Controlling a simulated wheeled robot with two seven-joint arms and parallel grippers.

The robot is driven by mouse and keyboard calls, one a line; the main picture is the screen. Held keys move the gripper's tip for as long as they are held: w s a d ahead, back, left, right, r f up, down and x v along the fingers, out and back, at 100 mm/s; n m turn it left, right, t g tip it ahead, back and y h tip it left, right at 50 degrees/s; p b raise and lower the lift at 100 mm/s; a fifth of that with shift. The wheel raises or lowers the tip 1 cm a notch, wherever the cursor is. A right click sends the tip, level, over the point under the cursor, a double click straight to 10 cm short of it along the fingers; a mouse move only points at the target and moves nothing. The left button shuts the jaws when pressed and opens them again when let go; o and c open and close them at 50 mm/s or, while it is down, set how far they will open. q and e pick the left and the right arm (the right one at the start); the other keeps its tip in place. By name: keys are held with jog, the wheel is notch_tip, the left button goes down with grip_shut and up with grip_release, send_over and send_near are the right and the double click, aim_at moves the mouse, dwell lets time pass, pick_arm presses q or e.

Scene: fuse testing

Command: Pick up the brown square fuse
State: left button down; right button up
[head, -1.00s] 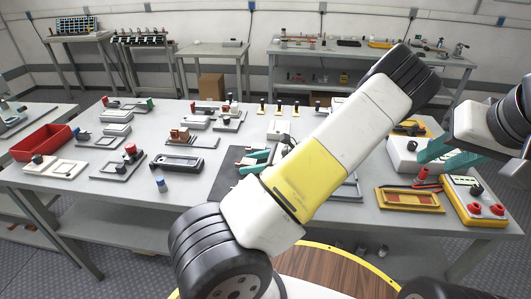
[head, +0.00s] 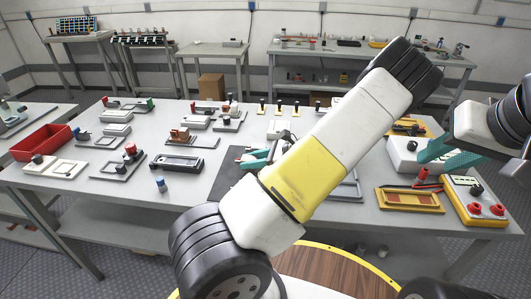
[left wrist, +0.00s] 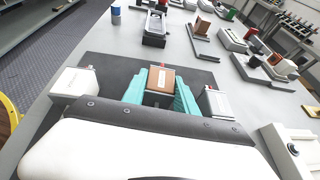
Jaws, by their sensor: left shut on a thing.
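In the left wrist view, the brown square fuse (left wrist: 160,79) sits between the two teal fingers of my left gripper (left wrist: 160,96), which is shut on it. The fuse is over a dark mat (left wrist: 115,67); I cannot tell whether it touches the mat. In the head view, my left gripper (head: 257,158) shows only as teal finger parts over the mat (head: 227,180), and my arm hides the fuse. My right gripper (head: 437,152) is at the right, above a white box (head: 400,157), with teal fingers whose gap is unclear.
White blocks stand left (left wrist: 74,82) and right (left wrist: 214,102) of the left gripper. A brown block (head: 180,134) on a grey base, a dark holder (head: 176,163) and a blue cylinder (head: 161,184) are left of the mat. A red bin (head: 40,142) stands far left. A yellow meter (head: 475,202) is at right.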

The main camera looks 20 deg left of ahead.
aim_at(251, 158)
pick_arm(q)
jog(key=shift+r, duration=4.4)
